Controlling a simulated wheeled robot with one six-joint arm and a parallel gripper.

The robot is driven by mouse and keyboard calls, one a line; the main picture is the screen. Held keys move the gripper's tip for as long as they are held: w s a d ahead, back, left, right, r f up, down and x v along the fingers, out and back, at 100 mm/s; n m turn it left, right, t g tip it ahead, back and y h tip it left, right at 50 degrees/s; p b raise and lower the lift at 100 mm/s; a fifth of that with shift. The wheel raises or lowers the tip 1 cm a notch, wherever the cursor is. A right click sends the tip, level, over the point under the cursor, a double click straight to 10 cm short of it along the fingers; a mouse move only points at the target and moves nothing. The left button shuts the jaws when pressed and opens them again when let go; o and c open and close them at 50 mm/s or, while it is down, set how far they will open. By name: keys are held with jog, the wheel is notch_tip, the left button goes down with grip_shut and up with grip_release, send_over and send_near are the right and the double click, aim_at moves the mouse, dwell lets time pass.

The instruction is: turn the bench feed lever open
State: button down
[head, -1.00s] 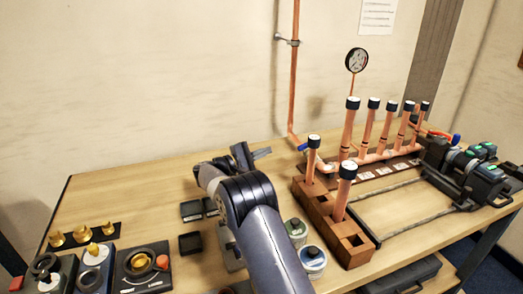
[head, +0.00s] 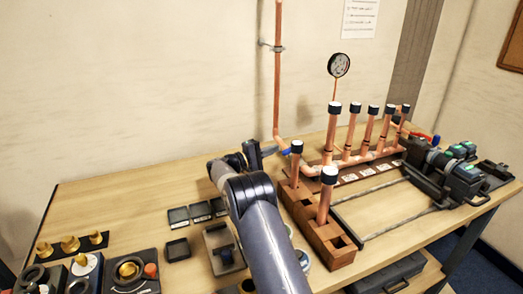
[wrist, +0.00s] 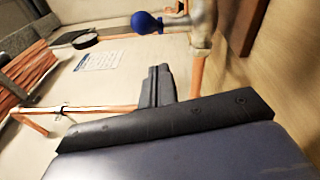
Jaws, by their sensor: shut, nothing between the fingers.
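The bench feed lever (head: 284,151) shows as a small blue handle at the foot of the vertical copper pipe (head: 277,80). In the wrist view the blue lever grip (wrist: 147,22) is at the top, beside a grey valve body (wrist: 200,22). My gripper (head: 262,155) is just left of the lever in the head view. In the wrist view my gripper (wrist: 160,72) is shut and empty, its fingers below the blue grip with a visible gap. My arm hides part of the bench below.
The copper manifold (head: 345,158) with several capped risers and a gauge (head: 339,65) stands right of the lever. A wooden block (head: 324,236) holding capped pipes is in front. Dark trays (head: 200,210) lie left of my arm. The wooden bench top (head: 110,200) is clear at back left.

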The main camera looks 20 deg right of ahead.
jog(key=shift+s+d+r+p, duration=0.2)
jog(key=shift+s+d, duration=0.1)
jog(key=shift+s, duration=0.35)
jog(key=shift+s+d+r+p, duration=0.15)
jog(key=shift+s+d, duration=0.1)
jog(key=shift+s, duration=0.35)
jog(key=shift+f, duration=0.1)
jog(key=s+t+b, duration=0.1)
jog(key=b, duration=0.1)
jog(key=s+n+t+b, duration=0.1)
jog(key=b, duration=0.2)
jog(key=shift+s+d+n+y+b, duration=0.1)
jog(key=shift+d+n+y+b, duration=0.15)
jog(key=shift+n+y+b, duration=0.05)
